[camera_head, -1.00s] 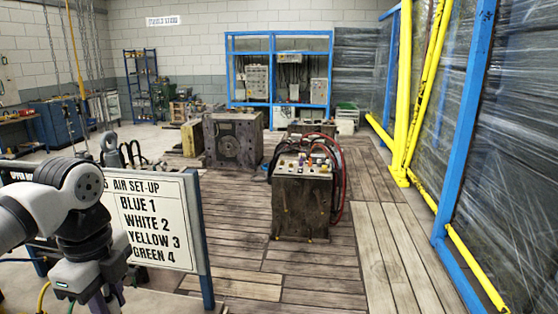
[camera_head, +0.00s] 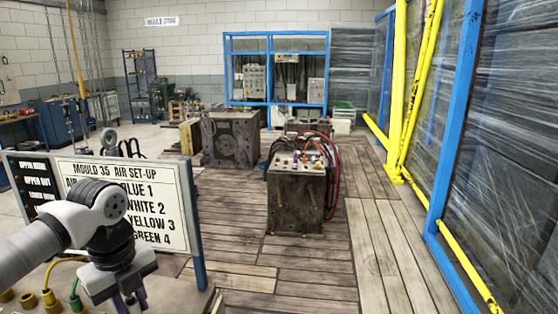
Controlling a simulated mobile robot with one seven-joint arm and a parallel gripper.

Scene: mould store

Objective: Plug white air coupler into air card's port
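The air card (camera_head: 130,205) is a white sign on a frame at the left, headed "MOULD 35 AIR SET-UP". It reads white 2, yellow 3 and green 4; the blue 1 line is partly covered by my arm. My gripper (camera_head: 133,303) points down in front of the card at the lower left, and its fingertips are too small and cut off to tell open from shut. Brass-yellow fittings (camera_head: 48,298) with a yellow and a green hose sit at the bottom left edge. I cannot make out a white coupler or a numbered port.
A dark mould block (camera_head: 296,200) with small fittings on top and red and black hoses stands on the plank floor. Another mould (camera_head: 232,138) stands behind it. Blue and yellow posts with wrapped racks (camera_head: 510,150) line the right. The planks between are clear.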

